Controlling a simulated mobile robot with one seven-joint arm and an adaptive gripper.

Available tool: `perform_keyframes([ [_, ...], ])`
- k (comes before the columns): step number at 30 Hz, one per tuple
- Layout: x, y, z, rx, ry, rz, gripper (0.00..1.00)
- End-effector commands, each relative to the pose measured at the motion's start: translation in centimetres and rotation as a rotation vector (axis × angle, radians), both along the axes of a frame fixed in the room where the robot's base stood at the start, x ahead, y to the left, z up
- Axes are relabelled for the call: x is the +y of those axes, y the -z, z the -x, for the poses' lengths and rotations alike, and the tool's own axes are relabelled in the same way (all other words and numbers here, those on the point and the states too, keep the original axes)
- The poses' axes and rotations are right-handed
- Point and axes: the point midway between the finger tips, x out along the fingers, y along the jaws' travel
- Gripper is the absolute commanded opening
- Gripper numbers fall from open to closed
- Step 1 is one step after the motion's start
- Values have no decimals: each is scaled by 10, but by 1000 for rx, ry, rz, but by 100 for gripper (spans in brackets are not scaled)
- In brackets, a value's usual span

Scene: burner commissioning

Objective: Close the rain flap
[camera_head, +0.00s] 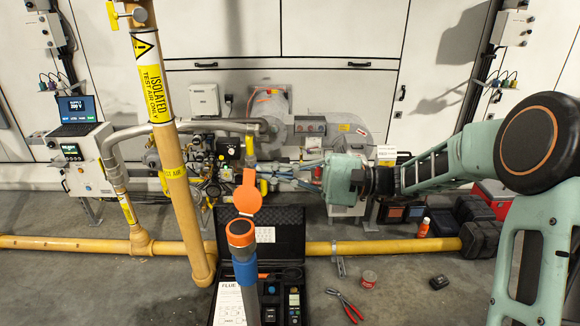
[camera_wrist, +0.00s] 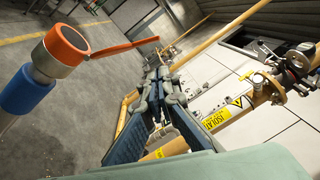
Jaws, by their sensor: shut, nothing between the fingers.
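The rain flap is an orange disc (camera_head: 247,192) standing up, open, from the orange collar (camera_head: 241,232) at the top of a grey pipe with a blue band. The wrist view shows the flap (camera_wrist: 112,49) nearly edge-on, sticking out from the collar (camera_wrist: 67,46), whose dark mouth is uncovered. My gripper (camera_head: 270,173) is to the right of the flap in the head view, its fingers pointing left. In the wrist view my gripper (camera_wrist: 155,78) is shut and empty, its tips close to the flap's free end.
A yellow-brown post (camera_head: 165,150) with an isolation label stands left of the flap. Behind are grey pipes and a burner housing (camera_head: 270,110). An open black case (camera_head: 290,235) lies on the floor below, with red pliers (camera_head: 345,304) nearby.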

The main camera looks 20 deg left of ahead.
Motion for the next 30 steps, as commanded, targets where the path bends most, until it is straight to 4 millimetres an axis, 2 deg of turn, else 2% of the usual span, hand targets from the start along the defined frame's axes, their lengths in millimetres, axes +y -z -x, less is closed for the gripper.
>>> perform_keyframes([
  [3, -1, -7, 13, 1, 0, 2, 0],
  [9, -2, -10, 23, 0, 0, 1, 0],
  [30, -2, -12, 27, -57, 1, -2, 0],
])
